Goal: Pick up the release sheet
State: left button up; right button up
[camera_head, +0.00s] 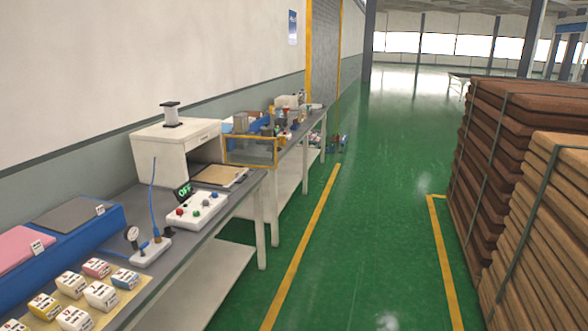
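A thin tan sheet (217,174) lies flat on the workbench in front of a white box-shaped press. It looks like the release sheet, but no label on it is readable. Its right edge lies close to a darker flat piece. Neither of my grippers shows in the head view, so nothing is seen touching the sheet.
The white press (150,150) and a control box (196,210) with coloured buttons flank the sheet. A gauge unit (150,250), labelled blocks (101,295) and a blue stand (60,250) are nearer. Strapped brown stacks (545,230) stand right. The green aisle (375,230) is clear.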

aim_at(222, 175)
jog(key=i+z, duration=0.1)
jog(key=i, duration=1.6)
jog(key=i+u, duration=0.1)
jog(key=i, duration=0.45)
jog(key=i+l+u, duration=0.1)
jog(key=i, duration=0.5)
jog(key=i+l+u, duration=0.1)
jog(key=i, duration=0.45)
jog(key=l, duration=0.1)
